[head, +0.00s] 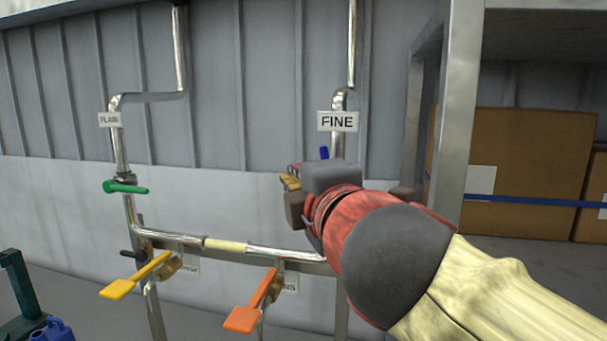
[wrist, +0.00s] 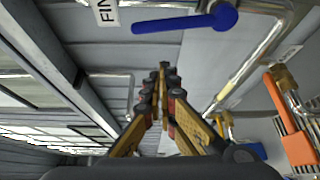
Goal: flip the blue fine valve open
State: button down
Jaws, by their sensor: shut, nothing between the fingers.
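The blue fine valve handle (wrist: 180,24) shows in the wrist view as a long lever with a round hub at its right end. It lies roughly across the picture, above and ahead of my fingertips. In the head view only a small blue tip (head: 324,152) shows below the FINE sign (head: 338,121); my arm hides the rest. My gripper (wrist: 164,72) is shut and empty, its fingertips together and apart from the lever in the wrist picture. In the head view my gripper (head: 291,180) is partly hidden by its own wrist.
A green lever (head: 126,188) sits on the left pipe. A yellow lever (head: 134,277) and an orange lever (head: 252,303) stick out from the lower pipes. A metal rack post (head: 460,120) and cardboard boxes (head: 528,150) stand at right. The wall between the pipes is clear.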

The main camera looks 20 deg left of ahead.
jog(key=v, duration=0.6)
jog(key=shift+s+p, duration=0.35)
jog(key=shift+s, duration=0.05)
jog(key=shift+r, duration=0.15)
